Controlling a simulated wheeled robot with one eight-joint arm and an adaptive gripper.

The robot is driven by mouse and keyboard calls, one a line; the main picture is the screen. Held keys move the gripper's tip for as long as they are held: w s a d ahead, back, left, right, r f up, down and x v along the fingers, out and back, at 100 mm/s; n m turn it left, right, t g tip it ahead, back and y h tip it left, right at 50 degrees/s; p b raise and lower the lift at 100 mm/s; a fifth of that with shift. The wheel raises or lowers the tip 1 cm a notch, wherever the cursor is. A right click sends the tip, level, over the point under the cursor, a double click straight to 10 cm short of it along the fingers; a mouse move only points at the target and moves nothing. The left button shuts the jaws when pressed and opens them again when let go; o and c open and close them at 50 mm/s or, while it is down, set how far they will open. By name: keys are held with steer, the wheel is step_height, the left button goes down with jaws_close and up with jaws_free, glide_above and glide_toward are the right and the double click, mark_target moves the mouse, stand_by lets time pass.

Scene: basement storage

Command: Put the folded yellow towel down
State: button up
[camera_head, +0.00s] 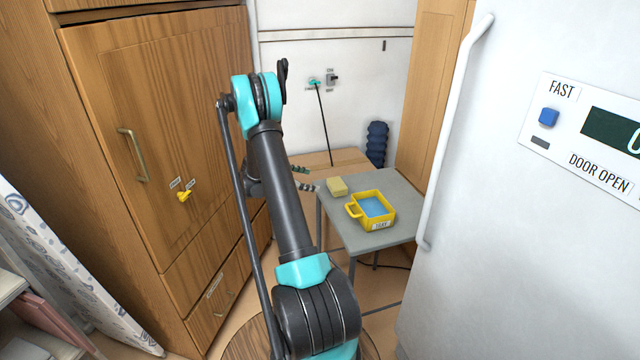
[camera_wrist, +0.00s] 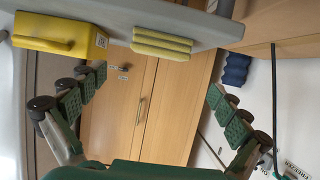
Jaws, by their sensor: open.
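The folded yellow towel (camera_head: 337,186) lies on the left back part of a small grey table (camera_head: 398,191). It also shows in the wrist view (camera_wrist: 161,44), as a layered pale yellow block at the table's edge. My gripper (camera_head: 306,178) is just left of the towel in the head view. In the wrist view my gripper (camera_wrist: 156,80) has its two green-padded fingers wide apart, with nothing between them. The towel is beyond the fingertips and looks clear of both fingers.
A yellow tray (camera_head: 388,208) with a handle and blue inside stands right of the towel on the table. A wooden cabinet (camera_head: 170,110) is on the left, a white appliance door (camera_head: 480,150) on the right. A dark blue ribbed object (camera_head: 376,145) stands behind the table.

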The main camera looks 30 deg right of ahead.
steer(key=s+a+r+n+t+y, duration=0.2)
steer(key=s+a+r+n+y, duration=0.15)
steer(key=s+a+n, duration=0.35)
steer(key=s+a+r+n+t+y, duration=0.25)
steer(key=s+a+r+n, duration=0.2)
steer(key=a, duration=0.45)
steer(key=s+a+f+n+t+y, duration=0.2)
steer(key=s+a+n+y, duration=0.5)
steer(key=s+a, duration=1)
steer(key=shift+s+f+n+t, duration=0.15)
steer(key=shift+s+n+t, duration=0.2)
steer(key=shift+s+n, duration=0.75)
